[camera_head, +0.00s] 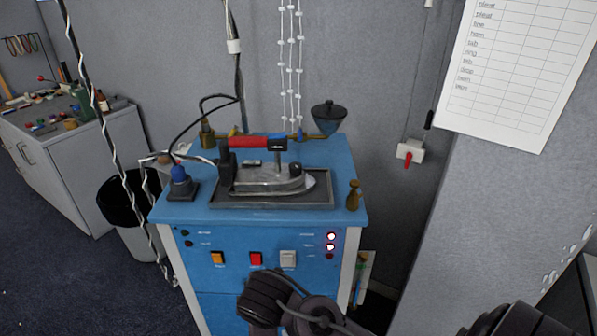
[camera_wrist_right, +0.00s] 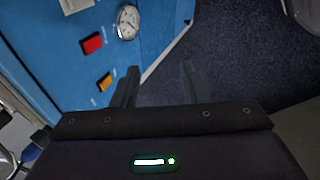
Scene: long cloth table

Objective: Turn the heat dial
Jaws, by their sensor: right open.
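A round white dial with a dark pointer and scale marks (camera_wrist_right: 128,22) is on the blue cabinet's front panel, near the top of the right wrist view. My right gripper (camera_wrist_right: 158,84) is open and empty. Its two dark fingers are apart from the dial, which lies above and left of them in the wrist view. In the head view only my dark right wrist and arm show in front of the panel; the fingertips cannot be made out. My left gripper is not in view.
An iron (camera_head: 275,181) rests in a tray on top. A bin (camera_head: 125,215) stands left; a grey partition is right.

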